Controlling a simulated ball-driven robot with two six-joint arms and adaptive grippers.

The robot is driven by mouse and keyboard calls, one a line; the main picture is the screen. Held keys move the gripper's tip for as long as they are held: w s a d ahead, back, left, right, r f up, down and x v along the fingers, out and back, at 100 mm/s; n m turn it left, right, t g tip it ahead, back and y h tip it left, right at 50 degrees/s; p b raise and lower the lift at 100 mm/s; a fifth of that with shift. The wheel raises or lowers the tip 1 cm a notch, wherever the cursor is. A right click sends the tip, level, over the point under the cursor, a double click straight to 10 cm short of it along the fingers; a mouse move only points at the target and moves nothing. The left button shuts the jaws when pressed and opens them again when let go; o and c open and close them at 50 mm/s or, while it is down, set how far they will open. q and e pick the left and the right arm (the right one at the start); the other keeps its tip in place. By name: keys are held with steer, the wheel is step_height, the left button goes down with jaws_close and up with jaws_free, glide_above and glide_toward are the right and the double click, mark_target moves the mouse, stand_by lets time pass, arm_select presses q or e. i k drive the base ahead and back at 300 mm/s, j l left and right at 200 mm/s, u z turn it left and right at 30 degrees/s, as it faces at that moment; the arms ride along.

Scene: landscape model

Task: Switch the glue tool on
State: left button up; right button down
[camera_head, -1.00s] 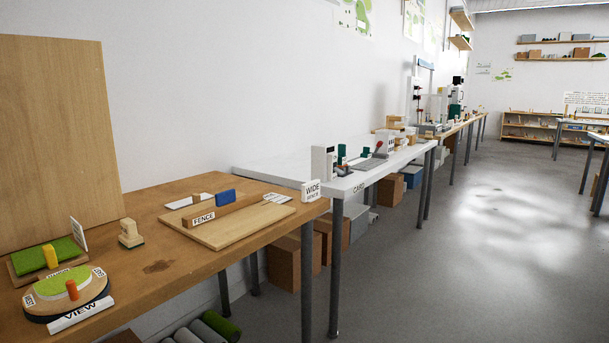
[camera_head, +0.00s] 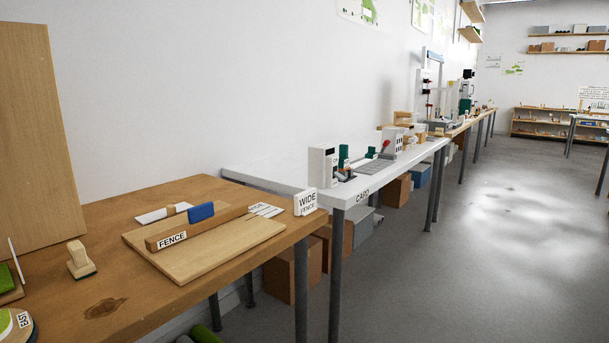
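I cannot make out a glue tool for certain in this view. The white table marked CARD (camera_head: 410,160) carries a white upright device (camera_head: 323,166), a dark green piece (camera_head: 343,156), a grey plate (camera_head: 366,167) and a small unit with a red-tipped lever (camera_head: 385,146). They are too small to tell what each one is. Neither of my grippers is in view.
A wooden table (camera_head: 150,292) fills the near left, with a FENCE board (camera_head: 215,248), a WIDE FENCE sign (camera_head: 306,202) and a stamp-like block (camera_head: 80,261). Boxes (camera_head: 280,272) stand under the tables. The grey floor (camera_head: 480,250) on the right is open.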

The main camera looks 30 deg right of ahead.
mark_target(340, 176)
steer(key=i+l+u, duration=0.1)
steer(key=l, duration=0.3)
steer(key=i+l+u, duration=0.1)
steer(key=l, duration=0.35)
steer(key=i+l+u, duration=0.1)
steer(key=i+l, duration=0.15)
steer(key=l, duration=0.15)
steer(key=i+l+u, duration=0.1)
steer(key=l, duration=0.35)
steer(key=i+l+u, duration=0.1)
steer(key=l, duration=0.35)
steer(key=i+l+u, duration=0.1)
steer(key=l, duration=0.35)
steer(key=i+l, duration=0.1)
steer(key=l, duration=0.85)
steer(key=i+l, duration=0.15)
steer(key=l, duration=0.35)
